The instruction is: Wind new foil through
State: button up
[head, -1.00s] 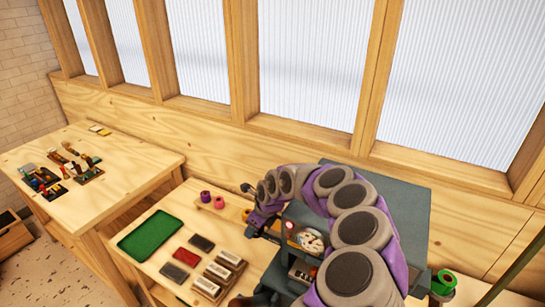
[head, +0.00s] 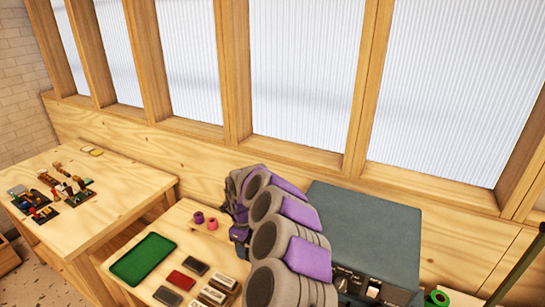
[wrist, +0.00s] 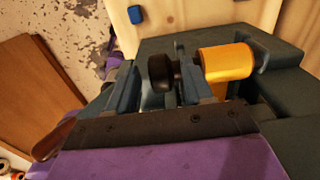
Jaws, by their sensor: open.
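In the wrist view, a gold-orange foil roll (wrist: 227,62) sits on the dark grey-green machine (wrist: 285,55). A black round knob or roller (wrist: 161,73) is just left of it. My gripper (wrist: 157,88) is open, with its fingers either side of the black part; I cannot tell whether they touch it. In the head view, the machine (head: 365,228) stands on the bench, and my arm hides its left side and my fingers. A purple roll (head: 198,217) and a pink roll (head: 212,224) stand left of my arm. A green roll (head: 437,298) shows at bottom right.
A second table (head: 105,215) at far left holds small parts. The wooden window wall (head: 310,160) stands behind the bench.

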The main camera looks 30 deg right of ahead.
notch_tip(320, 180, up, 16)
jog(key=w+d+r+m+t+h, duration=0.2)
jog(key=w+d+r+h, duration=0.1)
jog(key=d, duration=0.4)
jog(key=w+d+r+m+t+h, duration=0.2)
jog(key=w+d+r+t+h, duration=0.1)
jog(key=d+r, duration=0.3)
jog(key=shift+w+d+r+m, duration=0.2)
jog(key=shift+w+d+m, duration=0.1)
jog(key=shift+w+d, duration=0.55)
